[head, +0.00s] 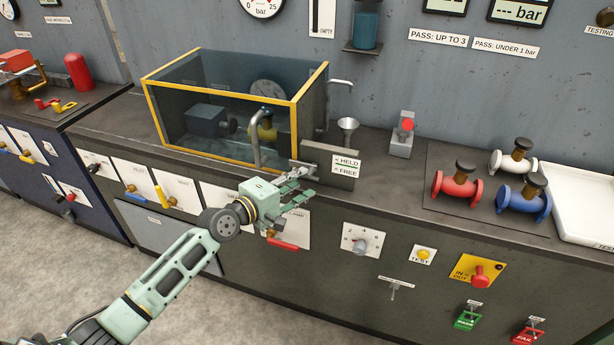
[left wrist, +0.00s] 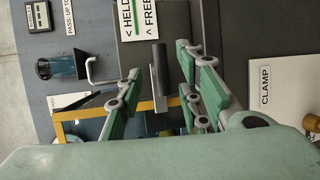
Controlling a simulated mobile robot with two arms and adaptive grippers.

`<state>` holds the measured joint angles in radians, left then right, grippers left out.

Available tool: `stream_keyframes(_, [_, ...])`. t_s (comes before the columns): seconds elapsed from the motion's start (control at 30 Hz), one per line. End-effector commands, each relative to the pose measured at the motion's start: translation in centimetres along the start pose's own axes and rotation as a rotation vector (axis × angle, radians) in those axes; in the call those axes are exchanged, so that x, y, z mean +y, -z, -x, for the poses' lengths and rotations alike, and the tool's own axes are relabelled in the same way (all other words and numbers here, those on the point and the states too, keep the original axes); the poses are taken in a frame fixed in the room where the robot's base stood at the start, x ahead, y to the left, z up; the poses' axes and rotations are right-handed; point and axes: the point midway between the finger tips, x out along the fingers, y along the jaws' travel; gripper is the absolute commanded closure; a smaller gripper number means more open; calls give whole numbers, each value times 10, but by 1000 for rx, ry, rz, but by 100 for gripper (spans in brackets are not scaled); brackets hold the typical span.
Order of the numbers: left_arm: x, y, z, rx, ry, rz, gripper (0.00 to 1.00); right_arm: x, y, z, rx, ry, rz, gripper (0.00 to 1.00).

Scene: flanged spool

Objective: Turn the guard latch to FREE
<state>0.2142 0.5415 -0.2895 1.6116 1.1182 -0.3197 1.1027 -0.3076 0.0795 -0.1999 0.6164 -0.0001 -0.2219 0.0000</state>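The guard latch shows in the left wrist view as a dark round handle (left wrist: 159,72) on a grey mount. A white HELD/FREE label (head: 346,166) is on the grey plate beside it; the label also shows in the left wrist view (left wrist: 138,18). My left gripper (head: 297,184) is at the latch, in front of the counter's edge. Its fingers (left wrist: 158,98) are open, one on each side of the handle, with gaps between. In the head view the fingers partly hide the latch, so its exact setting is hard to tell. My right gripper is not in view.
A yellow-framed clear guard box (head: 221,104) stands behind the latch, with a bent grey pipe (head: 257,139) at its front. Red, white and blue spools (head: 457,186) sit farther right. A red clamp handle (head: 283,244) is below my gripper.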

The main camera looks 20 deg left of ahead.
Motion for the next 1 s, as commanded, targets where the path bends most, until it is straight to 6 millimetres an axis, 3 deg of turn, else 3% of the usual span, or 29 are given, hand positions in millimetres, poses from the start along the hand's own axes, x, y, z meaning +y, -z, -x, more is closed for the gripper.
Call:
stream_keyframes(0.2, [0, 1, -29, 1, 0, -2, 66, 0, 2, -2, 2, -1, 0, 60])
stream_keyframes(0.57, [-1, 0, -37, 1, 1, -3, 66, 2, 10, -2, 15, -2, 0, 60])
stream_keyframes(1.0, [-2, 0, -36, 1, 3, -3, 100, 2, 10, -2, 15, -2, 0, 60])
